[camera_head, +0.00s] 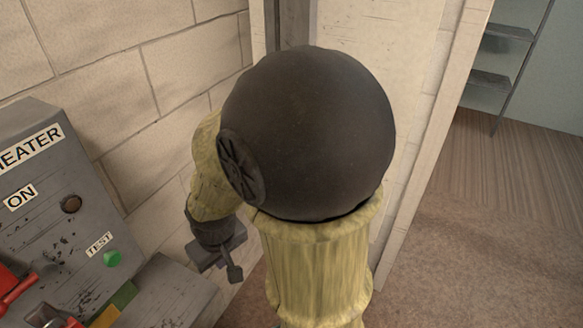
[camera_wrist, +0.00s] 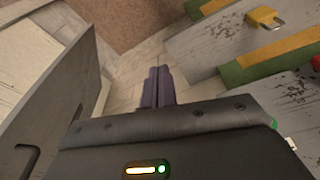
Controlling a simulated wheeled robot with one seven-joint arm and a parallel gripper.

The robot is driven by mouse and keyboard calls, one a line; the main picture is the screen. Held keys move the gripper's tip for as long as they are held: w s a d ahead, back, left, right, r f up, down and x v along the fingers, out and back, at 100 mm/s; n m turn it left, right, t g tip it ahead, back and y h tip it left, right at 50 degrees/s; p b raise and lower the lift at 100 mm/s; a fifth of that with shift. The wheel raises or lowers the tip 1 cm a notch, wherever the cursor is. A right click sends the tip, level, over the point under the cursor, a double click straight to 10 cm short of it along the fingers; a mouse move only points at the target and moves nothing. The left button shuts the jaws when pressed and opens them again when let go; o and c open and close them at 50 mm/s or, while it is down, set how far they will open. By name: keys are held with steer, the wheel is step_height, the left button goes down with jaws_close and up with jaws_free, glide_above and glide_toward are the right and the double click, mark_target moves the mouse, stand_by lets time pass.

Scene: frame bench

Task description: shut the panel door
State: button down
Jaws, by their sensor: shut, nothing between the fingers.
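My gripper (camera_wrist: 160,76) is shut and empty, its two dark fingers together in the wrist view. In the head view my gripper (camera_head: 234,272) shows low, left of my arm, beside the grey panel box (camera_head: 70,215). A flat grey plate (camera_wrist: 55,105) with a dark slot stands at the left of the wrist view, apart from the fingers. It looks like the panel door, but I cannot be sure. In the head view I cannot make the door out; my arm hides much of the middle.
The panel box carries a red lever (camera_head: 18,287) and a green button (camera_head: 112,258). Green and yellow edging (camera_wrist: 280,62) and a yellow part (camera_wrist: 265,18) lie right of my fingers. A block wall (camera_head: 120,70) stands behind. Brown floor (camera_head: 480,240) is open at right.

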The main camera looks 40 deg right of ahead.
steer(key=w+d+r+n+g+h+p, duration=0.6)
steer(key=w+d+r+n+h, duration=0.2)
steer(key=w+d+r+n, duration=0.3)
steer(key=d+r+n, duration=0.1)
steer(key=d+r, duration=0.2)
steer(key=d, duration=0.1)
steer(key=shift+p, duration=0.3)
steer(key=s+d+r+p+x, duration=0.1)
steer(key=r+p+x, duration=0.1)
steer(key=x, duration=1.1)
steer(key=shift+d+p, duration=0.35)
steer(key=shift+p, duration=0.55)
steer(key=shift+w, duration=0.15)
